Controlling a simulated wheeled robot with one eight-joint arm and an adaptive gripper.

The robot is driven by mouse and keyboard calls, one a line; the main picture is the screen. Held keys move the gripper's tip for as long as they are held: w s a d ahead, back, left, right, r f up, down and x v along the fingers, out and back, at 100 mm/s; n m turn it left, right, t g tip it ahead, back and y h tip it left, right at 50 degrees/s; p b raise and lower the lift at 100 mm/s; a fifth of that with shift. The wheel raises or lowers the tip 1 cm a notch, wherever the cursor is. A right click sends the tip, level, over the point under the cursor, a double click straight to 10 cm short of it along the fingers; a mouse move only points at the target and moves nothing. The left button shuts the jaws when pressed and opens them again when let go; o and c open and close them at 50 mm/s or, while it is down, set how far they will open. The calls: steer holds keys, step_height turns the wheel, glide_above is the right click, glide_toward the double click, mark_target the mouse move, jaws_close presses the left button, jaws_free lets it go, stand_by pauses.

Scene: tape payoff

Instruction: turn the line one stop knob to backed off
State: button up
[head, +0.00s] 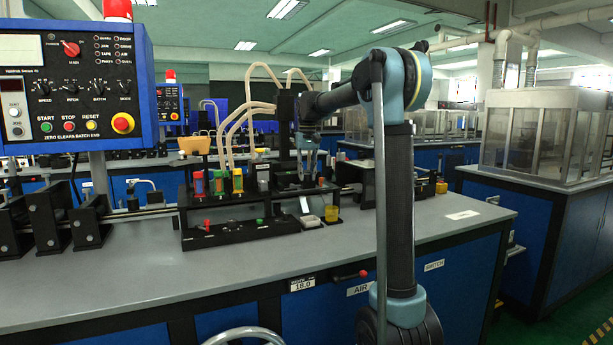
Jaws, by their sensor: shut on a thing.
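My gripper (307,172) points down at the right half of a black tape payoff fixture (245,232) on the grey bench. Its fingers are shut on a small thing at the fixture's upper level. That thing is mostly hidden between the fingertips and too small to make out; from its place it looks like a stop knob. I cannot read any line number or knob setting from here. Red, green and yellow fittings (218,183) stand on the fixture left of my gripper, with pale hoses rising from them.
A blue control panel (78,85) stands at the left. The grey bench top (420,225) is mostly clear in front and to the right.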

steer(key=shift+n, duration=2.1)
steer(key=o, duration=1.1)
steer(key=shift+r, duration=0.1)
step_height(320, 180, up, 12)
steer(key=shift+w+d+f, duration=0.15)
